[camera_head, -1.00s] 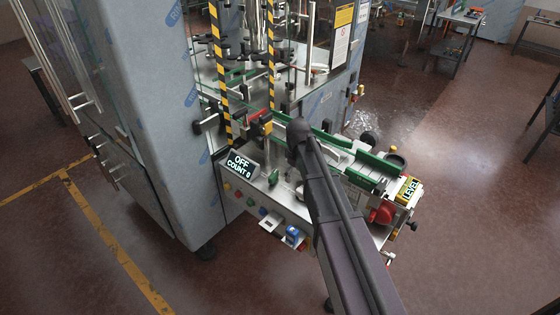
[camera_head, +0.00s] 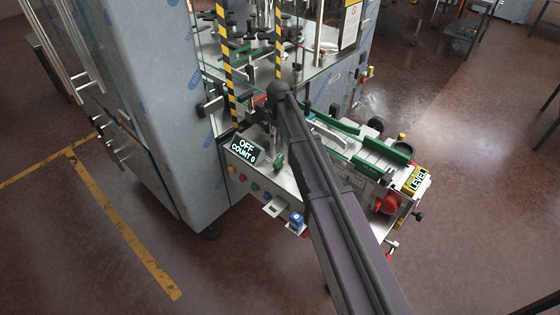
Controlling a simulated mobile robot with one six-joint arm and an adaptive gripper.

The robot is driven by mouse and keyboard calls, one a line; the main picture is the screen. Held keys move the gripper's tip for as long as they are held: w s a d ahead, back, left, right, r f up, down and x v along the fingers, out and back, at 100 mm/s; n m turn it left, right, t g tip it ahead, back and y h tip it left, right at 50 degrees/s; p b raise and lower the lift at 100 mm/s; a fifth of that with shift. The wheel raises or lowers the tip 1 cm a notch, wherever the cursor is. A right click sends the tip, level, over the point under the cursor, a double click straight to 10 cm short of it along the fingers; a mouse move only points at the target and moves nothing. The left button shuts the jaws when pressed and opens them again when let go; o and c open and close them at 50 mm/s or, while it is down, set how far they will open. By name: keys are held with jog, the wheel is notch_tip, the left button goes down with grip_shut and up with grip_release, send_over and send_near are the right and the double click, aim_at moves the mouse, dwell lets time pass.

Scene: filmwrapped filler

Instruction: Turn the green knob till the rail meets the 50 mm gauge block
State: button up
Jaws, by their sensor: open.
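Green rails (camera_head: 372,140) run along the conveyor on the right part of the machine. A small green part (camera_head: 279,162), possibly the green knob, shows just left of my arm, beside the display. I cannot make out the 50 mm gauge block, or whether a rail touches it. My dark arm reaches from the bottom right up to the left end of the conveyor and covers part of it. My gripper is hidden beyond the arm's far end, so its fingers and anything near them do not show.
A display (camera_head: 243,151) reads OFF and COUNT 0. A yellow-green LEVEL sign (camera_head: 418,180) and a red round part (camera_head: 388,203) are at the conveyor's right end. Striped posts (camera_head: 229,75) and a clear guard stand close to my arm's end. Floor on the right is open.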

aim_at(279, 159)
jog(key=shift+f+b, duration=6.55)
jog(key=shift+f, duration=0.15)
jog(key=shift+c, duration=0.2)
jog(key=c, duration=0.8)
